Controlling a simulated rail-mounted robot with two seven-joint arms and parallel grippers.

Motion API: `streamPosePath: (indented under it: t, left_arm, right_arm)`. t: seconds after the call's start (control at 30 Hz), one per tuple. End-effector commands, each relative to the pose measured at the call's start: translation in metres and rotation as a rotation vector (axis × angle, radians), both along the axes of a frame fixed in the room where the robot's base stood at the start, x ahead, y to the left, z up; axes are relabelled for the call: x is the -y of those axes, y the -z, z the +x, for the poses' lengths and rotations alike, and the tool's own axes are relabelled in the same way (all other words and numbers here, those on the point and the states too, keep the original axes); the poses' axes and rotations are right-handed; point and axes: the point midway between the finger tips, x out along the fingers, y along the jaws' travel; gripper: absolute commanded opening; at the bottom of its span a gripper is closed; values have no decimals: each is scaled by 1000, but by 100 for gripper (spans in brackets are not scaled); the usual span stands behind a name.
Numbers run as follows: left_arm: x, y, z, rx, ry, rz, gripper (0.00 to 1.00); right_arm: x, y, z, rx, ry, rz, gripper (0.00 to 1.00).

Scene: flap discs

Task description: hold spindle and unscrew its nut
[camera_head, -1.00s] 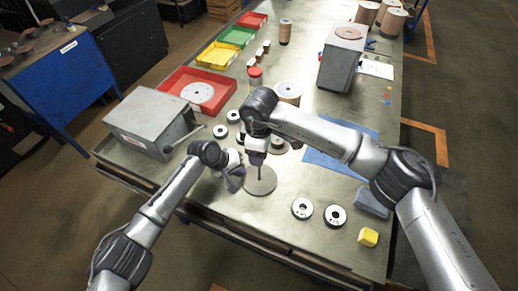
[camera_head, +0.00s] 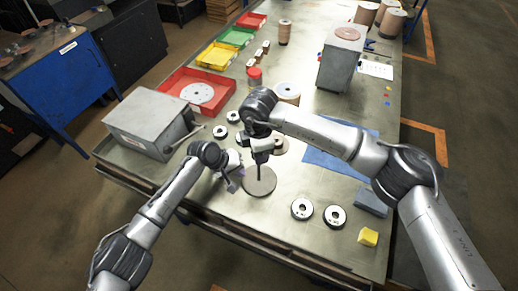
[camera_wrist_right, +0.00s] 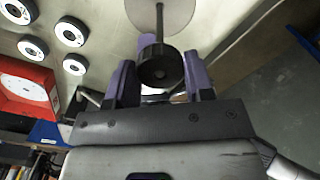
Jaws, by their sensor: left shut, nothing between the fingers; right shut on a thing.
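The spindle has a grey round base plate (camera_head: 259,182) on the bench and a thin upright rod (camera_wrist_right: 160,22). Its dark ribbed nut (camera_wrist_right: 160,66) is at the rod's upper end in the right wrist view; I cannot tell whether they are still joined. My right gripper (camera_wrist_right: 160,80) has its purple fingers shut on the nut from both sides, above the base plate in the head view (camera_head: 262,155). My left gripper (camera_head: 236,181) is shut and empty, low beside the spindle on its left. A purple piece, likely its finger, shows behind the nut in the right wrist view.
Several dark flap discs with pale centres, such as one disc (camera_head: 335,216), lie around the spindle. A yellow block (camera_head: 368,237) is at the front right. A grey box machine (camera_head: 153,122) with a lever stands left. A red tray (camera_head: 197,92) is behind.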

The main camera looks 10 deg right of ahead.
Motion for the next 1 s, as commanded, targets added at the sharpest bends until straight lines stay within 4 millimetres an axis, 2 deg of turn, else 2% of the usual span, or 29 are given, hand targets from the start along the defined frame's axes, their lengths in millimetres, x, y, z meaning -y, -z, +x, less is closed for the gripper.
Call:
streamPosePath:
  t: [1.0]
  left_arm:
    - [0, 1, 0, -1, 1, 1, 0]
  right_arm:
    - [1, 0, 0, -1, -1442, -2, 29]
